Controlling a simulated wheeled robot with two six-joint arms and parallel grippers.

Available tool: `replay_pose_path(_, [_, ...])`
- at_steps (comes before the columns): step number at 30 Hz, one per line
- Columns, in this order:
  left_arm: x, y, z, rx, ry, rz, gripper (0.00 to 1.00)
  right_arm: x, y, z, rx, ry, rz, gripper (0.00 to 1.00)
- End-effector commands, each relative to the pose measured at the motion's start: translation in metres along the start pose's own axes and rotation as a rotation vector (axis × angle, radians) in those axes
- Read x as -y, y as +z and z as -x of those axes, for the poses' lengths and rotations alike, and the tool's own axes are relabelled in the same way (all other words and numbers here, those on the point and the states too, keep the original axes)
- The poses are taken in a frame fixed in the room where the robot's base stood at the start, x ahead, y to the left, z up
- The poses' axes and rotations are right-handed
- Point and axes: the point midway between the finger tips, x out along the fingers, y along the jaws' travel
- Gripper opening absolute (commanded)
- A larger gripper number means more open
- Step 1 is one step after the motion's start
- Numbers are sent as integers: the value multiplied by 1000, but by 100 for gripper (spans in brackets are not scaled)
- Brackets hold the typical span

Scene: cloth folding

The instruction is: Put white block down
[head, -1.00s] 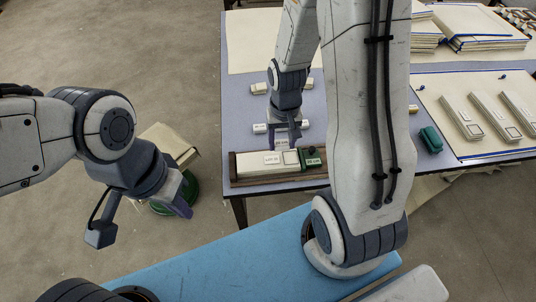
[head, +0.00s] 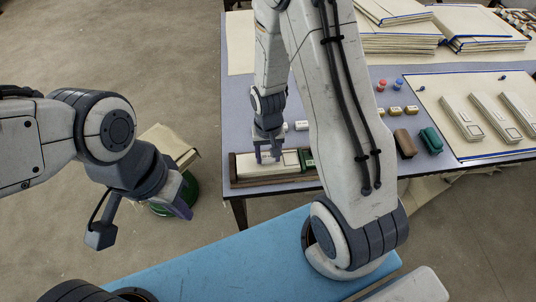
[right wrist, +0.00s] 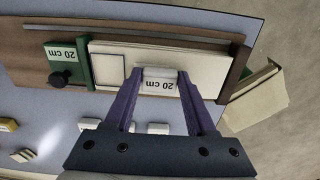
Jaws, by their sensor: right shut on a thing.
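My right gripper (head: 267,158) is over the dark wooden tray (head: 233,168) at the table's near left corner. In the right wrist view its fingers are shut on a small white block (right wrist: 158,84) labelled "20 cm". The block is over a long cream piece (right wrist: 108,50) in the tray, right of a square outline on that piece. I cannot tell whether the block touches the cream piece. A green piece (right wrist: 66,64), also labelled "20 cm", sits at the tray's other end. My left gripper (head: 182,208) hangs left of the table; its opening is unclear.
A brown block (head: 404,144) and a green block (head: 430,140) stand on the table (head: 350,88). A cream board (head: 440,97) with several long pieces lies at the right. Cream stacks are at the back. A green bin (head: 187,190) stands on the floor left of the table.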

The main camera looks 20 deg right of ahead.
Motion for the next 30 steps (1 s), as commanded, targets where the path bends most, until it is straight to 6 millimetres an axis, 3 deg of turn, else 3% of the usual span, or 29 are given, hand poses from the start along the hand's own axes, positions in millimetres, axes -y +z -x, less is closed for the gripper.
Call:
replay_pose_path(1, [0,0,-1,0,0,0,0,0,0,-1,0,0,0,64])
replay_pose_path(3, [0,0,-1,0,0,0,0,0,0,-1,0,0,0,86])
replay_pose_path(16, [0,0,2,0,0,0,0,0,-1,9,-4,-1,0,86])
replay_pose_path(30, [-1,0,8,0,0,0,0,0,-1,101,-5,-1,0,86])
